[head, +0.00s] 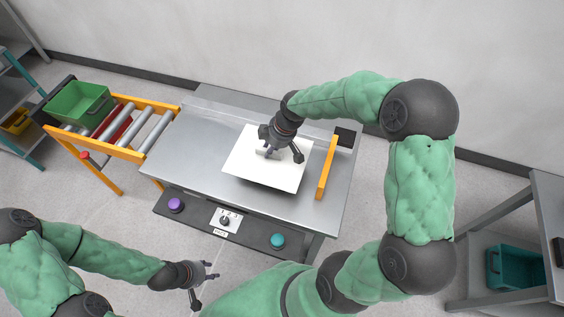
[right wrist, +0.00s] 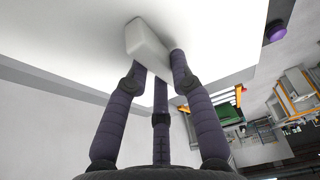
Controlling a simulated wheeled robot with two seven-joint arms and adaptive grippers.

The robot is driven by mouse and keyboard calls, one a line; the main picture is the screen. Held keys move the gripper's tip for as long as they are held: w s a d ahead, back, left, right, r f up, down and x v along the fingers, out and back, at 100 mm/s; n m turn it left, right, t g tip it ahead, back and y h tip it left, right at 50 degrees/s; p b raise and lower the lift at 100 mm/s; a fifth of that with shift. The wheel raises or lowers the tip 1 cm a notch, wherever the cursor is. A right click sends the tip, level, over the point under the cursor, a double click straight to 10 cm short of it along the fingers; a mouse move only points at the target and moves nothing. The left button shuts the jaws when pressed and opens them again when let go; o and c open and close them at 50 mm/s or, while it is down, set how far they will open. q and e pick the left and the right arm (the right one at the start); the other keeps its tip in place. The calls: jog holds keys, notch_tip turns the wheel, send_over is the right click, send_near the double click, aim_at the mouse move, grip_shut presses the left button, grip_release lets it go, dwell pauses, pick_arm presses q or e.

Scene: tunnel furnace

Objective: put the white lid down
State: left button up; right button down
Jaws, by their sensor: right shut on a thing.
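The white lid (head: 241,163) is a flat square plate over the metal table (head: 188,150), left of an orange bar. A dark strip shows under its front edge; whether it rests on something or hangs just above the table I cannot tell. My right gripper (head: 271,151) is above the lid. In the right wrist view my right gripper (right wrist: 160,62) is shut on the lid's pale block handle (right wrist: 147,42), and the lid's white face (right wrist: 75,45) fills the upper left. My left gripper (head: 201,281) is open and empty, in front of the table.
An orange upright bar (head: 327,168) stands at the table's right end. A roller conveyor (head: 149,130) with a green bin (head: 78,104) adjoins on the left. The front panel has a purple button (head: 176,204) and a teal button (head: 277,240). The table's left part is bare.

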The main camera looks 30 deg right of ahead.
aim_at(283, 161)
jog(key=d+f, duration=0.1)
jog(key=f, duration=0.1)
jog(key=s+d+f+b, duration=0.1)
jog(key=d+f, duration=0.1)
jog(key=shift+s+f, duration=0.1)
jog(key=shift+f, duration=0.05)
jog(key=shift+s+d+f+b, duration=0.1)
jog(key=shift+d+f+b, duration=0.1)
jog(key=shift+f+b, duration=0.6)
jog(key=shift+d+f+b, duration=0.15)
jog(key=shift+f+b, duration=0.2)
jog(key=shift+f, duration=0.7)
jog(key=shift+f, duration=0.1)
jog(key=c, duration=1.1)
grip_release()
jog(key=shift+o, duration=0.2)
jog(key=p+v, duration=0.4)
jog(key=v, duration=0.8)
